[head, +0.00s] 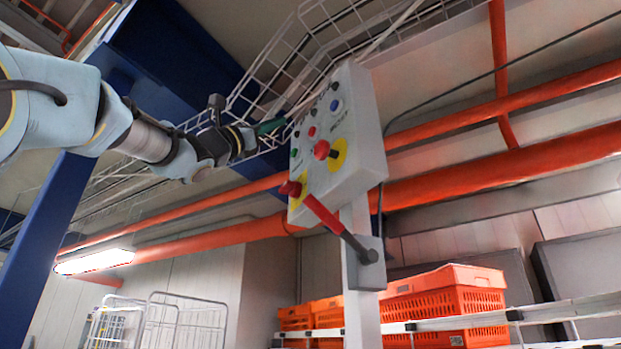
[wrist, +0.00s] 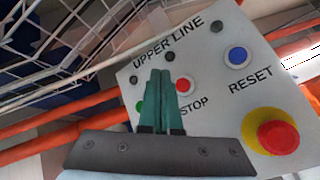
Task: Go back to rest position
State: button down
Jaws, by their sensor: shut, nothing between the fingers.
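My gripper (head: 271,126) is at the end of my arm, just left of the grey control box (head: 352,115). In the wrist view, my gripper (wrist: 160,76) has its green fingers together and empty. They point at the panel face (wrist: 217,60), which carries the words UPPER LINE, STOP and RESET. A gap between fingertips and panel cannot be judged. The fingers partly hide a green button and a red button (wrist: 183,86). A blue button (wrist: 237,56) and a red mushroom button (wrist: 278,137) on a yellow disc show to the right.
A red-handled lever (head: 325,217) juts from the box's post (head: 357,280). Orange pipes (head: 480,180) and wire cable trays (head: 300,60) run behind and above. Orange totes (head: 445,300) stand on a rack at lower right. A blue beam (head: 40,225) stands at left.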

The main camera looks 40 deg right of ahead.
dwell(0.6)
